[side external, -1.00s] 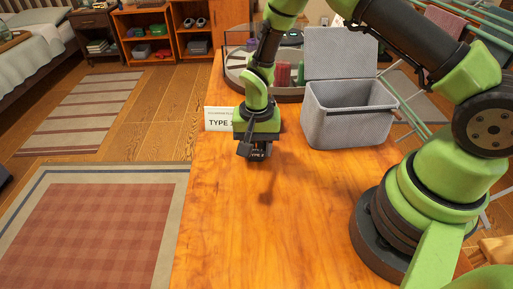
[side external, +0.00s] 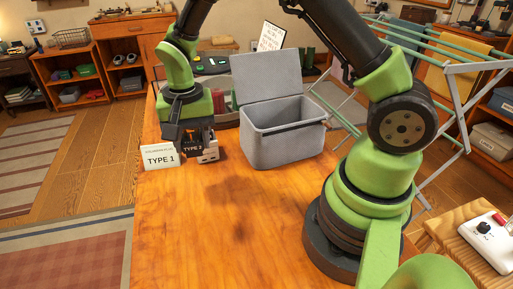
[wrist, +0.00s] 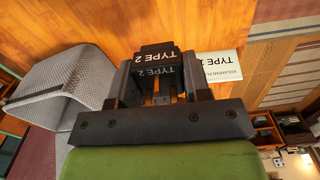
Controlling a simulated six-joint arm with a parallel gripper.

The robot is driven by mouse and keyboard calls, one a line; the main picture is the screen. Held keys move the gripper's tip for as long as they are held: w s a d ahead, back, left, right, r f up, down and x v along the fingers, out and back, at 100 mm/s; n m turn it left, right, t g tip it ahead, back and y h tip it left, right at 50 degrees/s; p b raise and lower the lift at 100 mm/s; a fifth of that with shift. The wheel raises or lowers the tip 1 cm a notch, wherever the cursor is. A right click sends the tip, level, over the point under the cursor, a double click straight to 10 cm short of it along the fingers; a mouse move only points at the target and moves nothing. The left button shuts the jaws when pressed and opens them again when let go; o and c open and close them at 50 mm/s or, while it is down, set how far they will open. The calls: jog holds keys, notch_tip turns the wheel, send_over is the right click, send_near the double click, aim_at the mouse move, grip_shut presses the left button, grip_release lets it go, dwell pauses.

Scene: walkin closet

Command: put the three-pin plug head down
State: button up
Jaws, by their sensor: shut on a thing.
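My gripper (side external: 192,145) is shut on a black block labelled TYPE 2 (wrist: 158,58), apparently the plug head. In the wrist view the block sits between the two dark fingers, and small brass-coloured parts show under it; I cannot count pins. In the side view the block (side external: 192,149) hangs above the table, with a pale and brown part at its right. A white card reading TYPE 1 (side external: 160,157) stands on the table just left of my gripper. It also shows in the wrist view (wrist: 220,66).
A grey woven box (side external: 283,145) with its lid up stands right of my gripper. The front of the wooden table (side external: 200,230) is clear. A drying rack (side external: 455,75) stands at the right.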

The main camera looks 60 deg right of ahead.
jog(key=r, duration=0.5)
jog(key=shift+d+r, duration=0.2)
jog(key=shift+r, duration=0.15)
jog(key=s+d+m, duration=0.6)
jog(key=d+m, duration=0.2)
jog(key=d, duration=0.5)
jog(key=s+d+m, duration=0.7)
jog(key=d+m, duration=0.1)
jog(key=d, duration=0.4)
notch_tip(320, 180, down, 10)
jog(key=shift+w+d+f, duration=0.1)
jog(key=shift+f, duration=2.6)
jog(key=o, duration=0.9)
jog(key=shift+f, duration=0.1)
